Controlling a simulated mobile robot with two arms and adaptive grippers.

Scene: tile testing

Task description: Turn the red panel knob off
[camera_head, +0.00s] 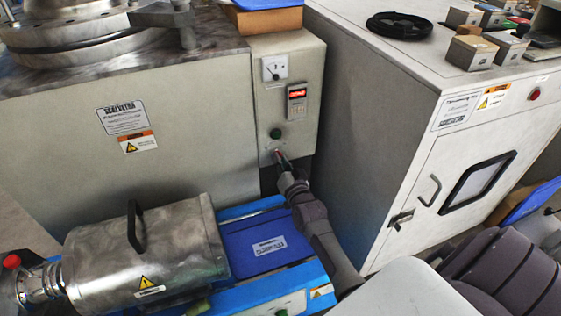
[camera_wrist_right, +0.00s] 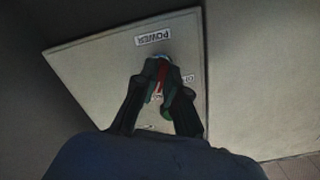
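The red panel knob (camera_head: 277,152) is low on the front of the pale grey control panel (camera_head: 296,103), mostly hidden by my right gripper (camera_head: 283,162). In the right wrist view the red knob (camera_wrist_right: 162,74) shows below a "POWER" label (camera_wrist_right: 153,37). The two dark fingertips of my right gripper (camera_wrist_right: 163,82) lie close together on either side of the red knob and appear shut on it. The knob's exact turn is hard to read behind the fingers. My left gripper is not in view.
A large white cabinet (camera_head: 365,130) stands close on the right.

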